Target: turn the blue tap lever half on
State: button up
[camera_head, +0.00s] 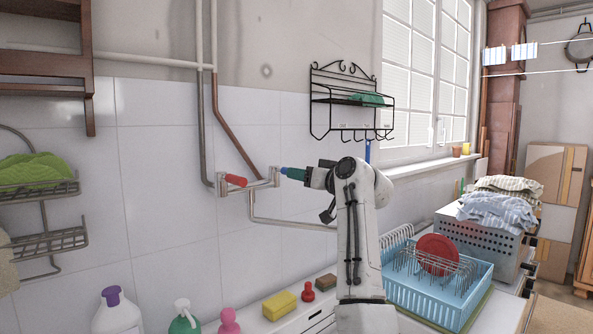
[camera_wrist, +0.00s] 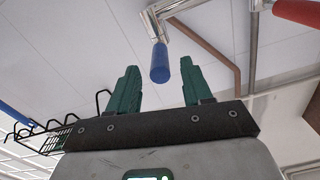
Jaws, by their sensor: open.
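The blue tap lever (camera_head: 293,173) is on the wall pipework, to the right of the red lever (camera_head: 236,180). In the head view it points right, toward my gripper (camera_head: 309,177), whose fingers are partly hidden. In the wrist view the blue lever (camera_wrist: 160,64) lies between the two green fingers of my open gripper (camera_wrist: 157,82), with a gap visible on each side. Whether any finger touches it cannot be told. The red lever also shows at the upper right of the wrist view (camera_wrist: 298,11).
A black wire rack (camera_head: 352,103) hangs on the wall above my arm. Below are a yellow sponge (camera_head: 279,305), a pink bottle (camera_head: 229,322) and other bottles. A blue dish rack (camera_head: 437,285) with a red plate (camera_head: 438,254) stands right of my arm. A pipe (camera_head: 290,223) runs below the levers.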

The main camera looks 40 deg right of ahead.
jog(key=shift+w+a, duration=0.1)
jog(key=shift+w, duration=1.3)
jog(key=shift+c, duration=0.3)
grip_shut()
